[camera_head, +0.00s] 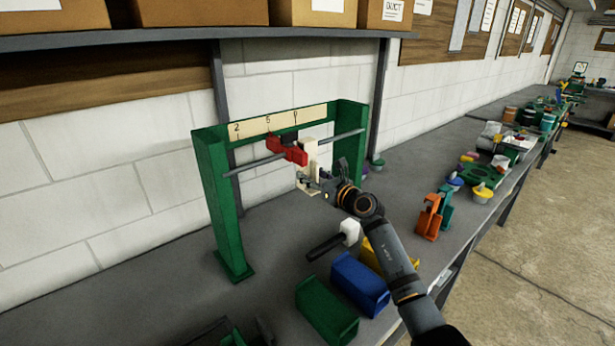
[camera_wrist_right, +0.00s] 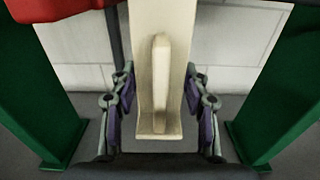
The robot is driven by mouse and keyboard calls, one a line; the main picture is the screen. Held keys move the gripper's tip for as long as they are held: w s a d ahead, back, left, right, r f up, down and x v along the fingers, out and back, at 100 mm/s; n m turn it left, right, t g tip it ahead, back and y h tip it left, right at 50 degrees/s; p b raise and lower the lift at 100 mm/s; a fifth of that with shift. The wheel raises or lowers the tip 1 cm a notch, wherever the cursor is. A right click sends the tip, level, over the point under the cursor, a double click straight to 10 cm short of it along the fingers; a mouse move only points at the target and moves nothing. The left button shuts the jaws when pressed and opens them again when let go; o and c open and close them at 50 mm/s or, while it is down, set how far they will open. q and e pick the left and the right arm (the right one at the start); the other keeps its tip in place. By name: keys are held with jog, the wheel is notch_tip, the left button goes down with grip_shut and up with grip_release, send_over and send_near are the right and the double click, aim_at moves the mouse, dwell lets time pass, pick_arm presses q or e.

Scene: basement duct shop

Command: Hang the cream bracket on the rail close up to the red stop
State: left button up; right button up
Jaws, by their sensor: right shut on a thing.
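The cream bracket (camera_head: 309,158) is upright at the grey rail (camera_head: 346,135), just right of the red stop (camera_head: 288,151) in the head view. Whether its top is hooked over the rail I cannot tell. My right gripper (camera_head: 322,186) is shut on its lower part. In the right wrist view, the bracket (camera_wrist_right: 146,40) with its raised rib stands between the two fingers of the right gripper (camera_wrist_right: 163,105), and the red stop (camera_wrist_right: 45,8) shows at top left. Dark shapes at the head view's bottom edge may be my left gripper (camera_head: 240,334); its fingers are not clear.
The rail runs between green posts (camera_head: 216,200) under a numbered scale strip (camera_head: 262,126). A white-headed mallet (camera_head: 349,231) and blue (camera_head: 360,283), green (camera_head: 325,312) and yellow bins lie in front. An orange holder (camera_head: 430,217) stands right. Bare bench shows below the rail.

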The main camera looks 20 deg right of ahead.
jog(key=shift+f, duration=0.1)
jog(key=o, duration=1.4)
jog(key=shift+c, duration=0.2)
jog(key=shift+o, duration=0.2)
